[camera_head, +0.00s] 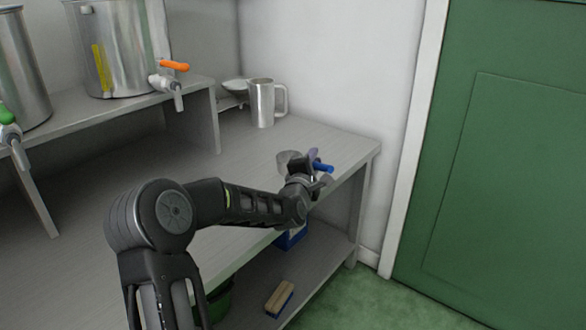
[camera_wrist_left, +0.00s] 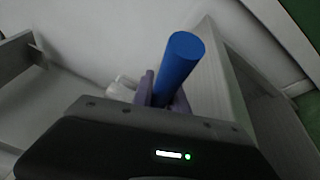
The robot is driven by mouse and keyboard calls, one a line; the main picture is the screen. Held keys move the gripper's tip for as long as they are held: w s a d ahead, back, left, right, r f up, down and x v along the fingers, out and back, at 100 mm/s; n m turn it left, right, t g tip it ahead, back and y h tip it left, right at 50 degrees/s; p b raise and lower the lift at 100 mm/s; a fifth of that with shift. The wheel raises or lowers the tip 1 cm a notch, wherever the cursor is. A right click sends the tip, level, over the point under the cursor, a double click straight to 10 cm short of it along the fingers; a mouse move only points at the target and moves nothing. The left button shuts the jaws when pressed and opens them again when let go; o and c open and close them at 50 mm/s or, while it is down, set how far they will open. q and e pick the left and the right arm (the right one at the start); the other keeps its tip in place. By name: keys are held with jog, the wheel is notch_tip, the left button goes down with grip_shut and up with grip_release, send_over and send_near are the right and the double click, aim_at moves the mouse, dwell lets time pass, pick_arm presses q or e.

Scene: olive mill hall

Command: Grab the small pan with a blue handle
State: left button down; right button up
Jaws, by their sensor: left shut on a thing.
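The small pan (camera_head: 287,158) is a grey metal pan near the right end of the grey bench top, partly hidden behind my left gripper. Its blue handle (camera_head: 324,167) sticks out to the right of the gripper. My left gripper (camera_head: 313,164) is shut on this handle. In the left wrist view the blue handle (camera_wrist_left: 180,65) rises between the purple fingers (camera_wrist_left: 162,92). The pan body is not clear in that view. I cannot tell whether the pan touches the bench. My right gripper is not in view.
A metal jug (camera_head: 262,103) stands at the back of the bench (camera_head: 240,165). Steel tanks with taps, one orange-handled (camera_head: 173,66), stand on a raised shelf (camera_head: 198,92) at left. A brush (camera_head: 280,298) lies on the lower shelf. A green door (camera_head: 500,150) is at right.

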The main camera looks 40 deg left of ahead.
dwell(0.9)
pick_arm(q)
notch_tip(320, 180, up, 10)
jog(key=p, duration=0.3)
